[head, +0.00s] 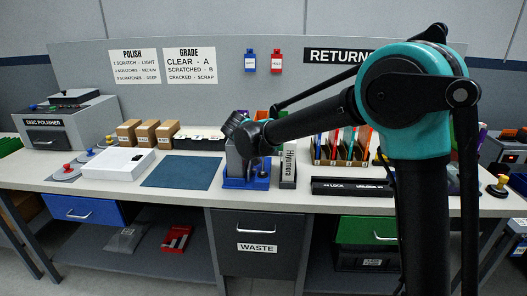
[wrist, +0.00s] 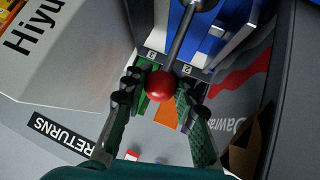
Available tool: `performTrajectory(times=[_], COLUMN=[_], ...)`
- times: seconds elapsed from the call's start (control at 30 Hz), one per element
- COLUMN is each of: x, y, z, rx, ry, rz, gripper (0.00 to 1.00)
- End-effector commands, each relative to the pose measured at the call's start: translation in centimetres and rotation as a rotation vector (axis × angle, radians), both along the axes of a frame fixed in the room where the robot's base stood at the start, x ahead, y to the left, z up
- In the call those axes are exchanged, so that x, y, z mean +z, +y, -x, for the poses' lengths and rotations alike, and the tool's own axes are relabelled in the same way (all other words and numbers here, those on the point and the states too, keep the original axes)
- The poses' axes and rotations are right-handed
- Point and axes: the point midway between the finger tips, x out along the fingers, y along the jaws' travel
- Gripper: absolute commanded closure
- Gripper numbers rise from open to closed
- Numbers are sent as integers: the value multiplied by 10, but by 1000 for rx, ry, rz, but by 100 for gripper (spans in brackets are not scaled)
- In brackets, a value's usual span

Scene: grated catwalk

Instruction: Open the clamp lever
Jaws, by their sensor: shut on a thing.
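The clamp lever is a grey metal rod (wrist: 181,38) with a red ball knob (wrist: 159,86) in the wrist view. My gripper (wrist: 163,98) is shut on the red knob, with a green-padded finger on either side of it. The rod runs from the knob up to the top edge of the view, beside a blue body (wrist: 232,32). In the head view a blue fixture (head: 236,183) stands on the bench. My arm's end reaches over it and hides the lever and knob there.
A grey Hiyu-lettered box (head: 288,168) stands close to the right of the fixture; it also shows in the wrist view (wrist: 60,45). A teal mat (head: 181,172) lies left. A black LOCK-lettered bar (head: 352,187) lies right. Colourful upright items in a rack (head: 342,150) stand behind it.

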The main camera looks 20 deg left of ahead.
Motion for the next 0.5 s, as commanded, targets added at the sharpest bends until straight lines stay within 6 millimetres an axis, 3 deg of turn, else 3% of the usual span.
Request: performTrajectory(times=[0.33, 0.37, 0.5], x=[0, 0, 0], y=[1, 1, 1], z=[0, 0, 0], rx=[2, 2, 1], ry=[-1, -1, -2], rz=[-2, -2, -1], gripper=[100, 73, 55])
